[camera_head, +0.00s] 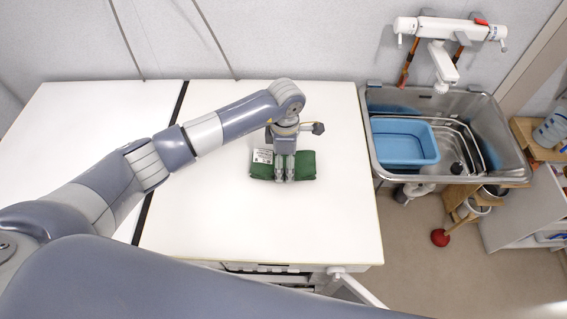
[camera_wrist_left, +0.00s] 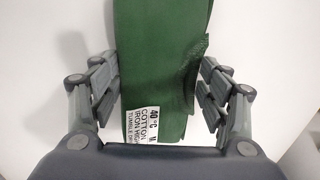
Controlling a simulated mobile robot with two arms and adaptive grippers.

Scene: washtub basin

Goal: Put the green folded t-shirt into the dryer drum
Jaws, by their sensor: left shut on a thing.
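The green folded t-shirt (camera_head: 307,166) lies on the white top (camera_head: 300,220), with a white care label on its left part in the head view. It also shows in the wrist view (camera_wrist_left: 160,50), with the label near its lower edge. My left gripper (camera_head: 284,179) comes down over the middle of the t-shirt. In the wrist view its fingers (camera_wrist_left: 160,90) stand on both sides of the cloth, shut on it. The dryer drum does not show. My right gripper is not in view.
A steel sink (camera_head: 510,165) with a blue basin (camera_head: 402,142) stands to the right, under a white wall tap (camera_head: 450,28). A red plunger (camera_head: 440,237) and a wooden rack (camera_head: 463,202) are on the floor side. The white top around the t-shirt is clear.

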